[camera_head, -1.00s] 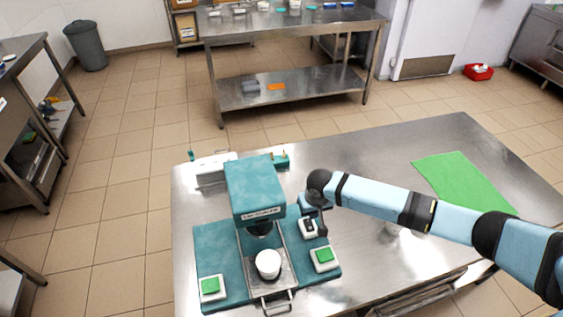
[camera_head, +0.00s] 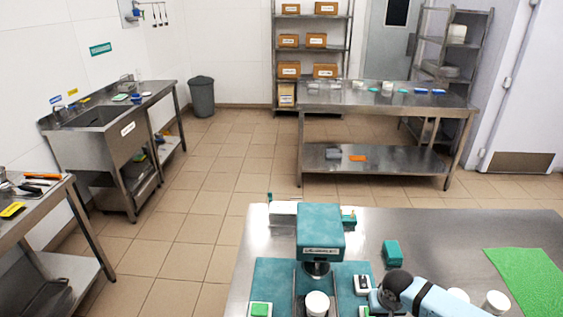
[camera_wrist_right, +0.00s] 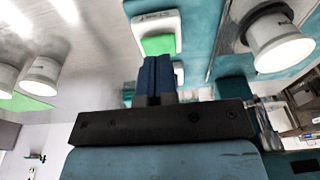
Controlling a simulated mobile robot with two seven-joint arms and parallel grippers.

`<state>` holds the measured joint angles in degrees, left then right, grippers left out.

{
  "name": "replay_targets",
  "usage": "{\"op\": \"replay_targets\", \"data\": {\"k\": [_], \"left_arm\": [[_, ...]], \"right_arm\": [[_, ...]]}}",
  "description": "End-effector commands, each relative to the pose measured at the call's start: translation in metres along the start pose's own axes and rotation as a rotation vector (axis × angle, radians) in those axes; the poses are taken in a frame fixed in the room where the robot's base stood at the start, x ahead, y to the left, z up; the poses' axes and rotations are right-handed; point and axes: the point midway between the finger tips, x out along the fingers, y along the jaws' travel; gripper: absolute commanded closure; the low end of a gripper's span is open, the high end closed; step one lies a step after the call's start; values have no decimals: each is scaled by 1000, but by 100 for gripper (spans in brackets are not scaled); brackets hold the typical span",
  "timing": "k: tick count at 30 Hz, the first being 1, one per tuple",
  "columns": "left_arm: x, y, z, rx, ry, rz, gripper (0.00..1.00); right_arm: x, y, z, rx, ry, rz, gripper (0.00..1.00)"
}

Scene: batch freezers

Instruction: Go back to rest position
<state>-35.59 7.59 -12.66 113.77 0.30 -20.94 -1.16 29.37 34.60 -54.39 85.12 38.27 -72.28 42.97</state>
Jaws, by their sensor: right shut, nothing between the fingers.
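My right gripper (camera_head: 377,298) is low in the head view, at the right side of the teal machine (camera_head: 320,234), close to a white switch box (camera_head: 363,284). In the right wrist view the gripper's blue fingers (camera_wrist_right: 160,78) are together with nothing between them. A white box with a green button (camera_wrist_right: 157,38) appears beyond the fingertips. I cannot tell whether the fingers touch anything. My light-blue right arm comes in from the lower right. My left gripper is not in view.
On the steel table (camera_head: 440,226) are a white cup (camera_head: 317,303) in the machine, a teal block (camera_head: 392,250), a white container (camera_head: 496,302) and a green mat (camera_head: 526,283). Another steel table (camera_head: 385,98) and a grey bin (camera_head: 201,96) stand behind, with open tiled floor between.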

Motion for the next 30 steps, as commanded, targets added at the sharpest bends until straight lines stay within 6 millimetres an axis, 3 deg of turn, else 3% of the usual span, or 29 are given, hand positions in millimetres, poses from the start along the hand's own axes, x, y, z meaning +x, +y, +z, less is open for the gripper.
{"op": "replay_targets", "data": {"k": [1,9,16,22,30], "left_arm": [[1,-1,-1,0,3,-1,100],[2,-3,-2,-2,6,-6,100],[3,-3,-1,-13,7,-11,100],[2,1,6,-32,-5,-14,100],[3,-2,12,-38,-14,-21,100]], "right_arm": [[9,-19,17,-28,7,-44,100],[22,-85,69,-133,139,-232,100],[15,-130,128,-184,351,-384,100],[-3,-123,178,-185,575,-382,100],[-27,-74,235,-207,767,-220,100]]}}
